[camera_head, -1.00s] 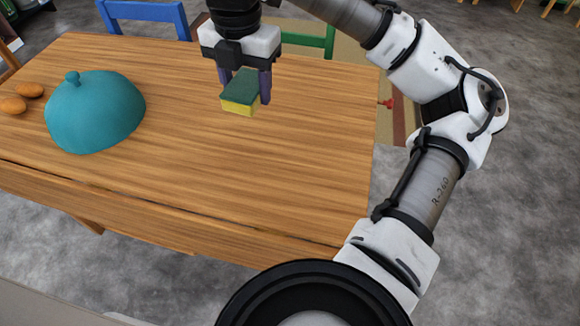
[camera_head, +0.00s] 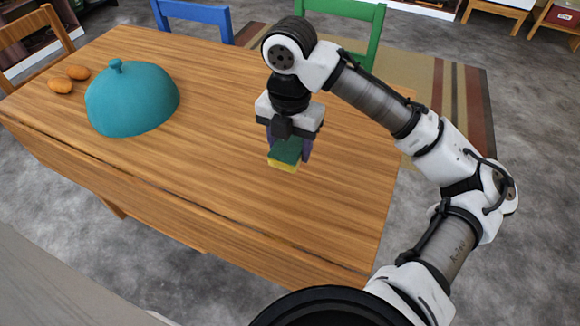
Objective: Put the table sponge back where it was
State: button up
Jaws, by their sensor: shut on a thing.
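The sponge (camera_head: 285,153), green on top and yellow below, is held between the fingers of my gripper (camera_head: 290,148). My gripper points down over the right half of the wooden table (camera_head: 215,185). I cannot tell whether the sponge touches the tabletop or hangs just above it. The far side of the sponge is hidden by the gripper.
A teal dome with a knob (camera_head: 132,98) stands on the table's left part. Blue (camera_head: 195,14) and green (camera_head: 340,20) chairs stand at the far edge. The tabletop around the sponge is clear.

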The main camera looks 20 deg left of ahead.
aim_at(290, 176)
jog(key=shift+f, duration=3.3)
jog(key=shift+f+b, duration=0.2)
jog(key=shift+b, duration=0.15)
jog(key=o, duration=0.9)
jog(key=shift+o, duration=0.2)
jog(key=shift+r, duration=0.15)
notch_tip(290, 176, up, 12)
jog(key=shift+r+p, duration=0.1)
jog(key=shift+p, duration=0.6)
